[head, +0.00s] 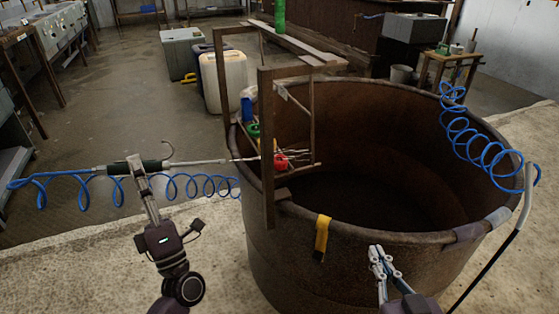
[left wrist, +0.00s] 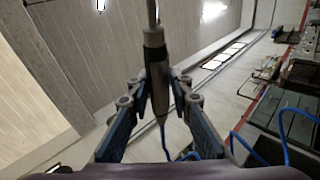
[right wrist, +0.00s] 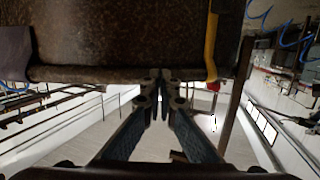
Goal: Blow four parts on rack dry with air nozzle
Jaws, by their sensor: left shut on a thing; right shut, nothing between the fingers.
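My left gripper (head: 140,165) is shut on the dark handle of the air nozzle (head: 196,163). The nozzle lies nearly level, its thin metal tube pointing right at the rack (head: 268,150). The nozzle also stands between the fingers in the left wrist view (left wrist: 157,75). The brown rack frame stands at the left rim of the tub. On it I see a red part (head: 281,161), a green part (head: 254,131) and a blue part (head: 247,110); a fourth is not clear. Thin pale lines run near the red part. My right gripper (head: 379,258) is shut and empty before the tub.
A large rusty tub (head: 340,240) fills the centre right, with a yellow strap (head: 321,238) over its front rim. A blue coiled hose (head: 60,180) trails from the nozzle. Another coil (head: 480,140) hangs at right. White jugs (head: 224,82) stand behind the rack.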

